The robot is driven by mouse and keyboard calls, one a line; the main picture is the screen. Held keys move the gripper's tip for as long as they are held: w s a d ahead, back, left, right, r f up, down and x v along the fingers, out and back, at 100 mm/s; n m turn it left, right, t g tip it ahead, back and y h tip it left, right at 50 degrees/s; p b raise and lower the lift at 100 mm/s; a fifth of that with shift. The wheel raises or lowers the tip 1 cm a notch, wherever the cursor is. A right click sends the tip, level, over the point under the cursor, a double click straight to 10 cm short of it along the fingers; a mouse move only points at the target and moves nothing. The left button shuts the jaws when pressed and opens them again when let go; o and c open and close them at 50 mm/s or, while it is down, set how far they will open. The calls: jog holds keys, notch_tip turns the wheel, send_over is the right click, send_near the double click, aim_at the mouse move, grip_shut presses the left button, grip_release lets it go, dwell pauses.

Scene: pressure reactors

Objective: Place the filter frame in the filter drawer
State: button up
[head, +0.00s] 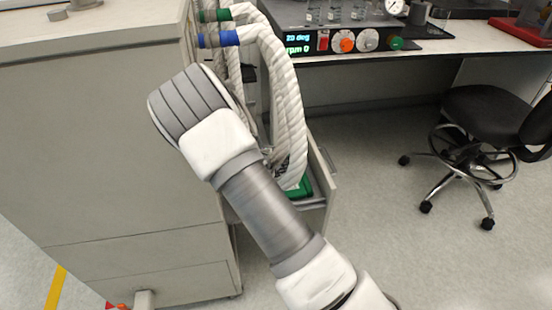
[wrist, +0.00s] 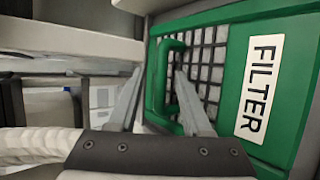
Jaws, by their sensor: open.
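The filter frame (wrist: 228,70) is green with a dark grid, a white label reading FILTER and a green handle (wrist: 158,85). It fills the right of the wrist view. In the head view a green corner of it (head: 301,188) shows below the white hoses, within the outline of the open filter drawer (head: 318,203). I cannot tell whether it is fully seated. My gripper (wrist: 158,72) is open, with one finger on each side of the handle's long bar. No firm contact is visible. In the head view my arm and the hoses hide my gripper.
White wrapped hoses (head: 287,95) hang close beside my arm; one (wrist: 35,145) shows at the wrist view's lower left. A large grey cabinet (head: 110,150) stands left. A bench with a control panel (head: 350,41) is behind. A black chair (head: 490,125) stands right, with clear floor before it.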

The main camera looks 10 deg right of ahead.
jog(key=s+a+r+m+g+y+p, duration=0.1)
jog(key=s+a+r+m+y, duration=0.2)
jog(key=s+r, duration=0.45)
jog(key=s+a+r+m+g+y+p, duration=0.15)
jog(key=s+r+m, duration=0.3)
jog(key=r, duration=0.55)
jog(key=s+a+r+m+g+y+p, duration=0.1)
jog(key=s+a+r+m+y+p, duration=0.15)
jog(key=s+r, duration=0.5)
jog(key=s+d+r+m, duration=0.2)
jog(key=s+d+r, duration=0.1)
jog(key=s, duration=0.5)
jog(key=s+d+r+m+h, duration=0.1)
jog(key=s+d+r+m, duration=0.2)
jog(key=s+r, duration=0.3)
jog(key=s, duration=0.2)
jog(key=shift+s+d+r+m+h+b, duration=0.15)
jog(key=shift+s+d+m+h+b, duration=0.15)
jog(key=shift+s+d+b, duration=0.1)
jog(key=shift+g, duration=0.25)
notch_tip(320, 180, up, 20)
jog(key=p, duration=1.9)
jog(key=shift+f, duration=0.25)
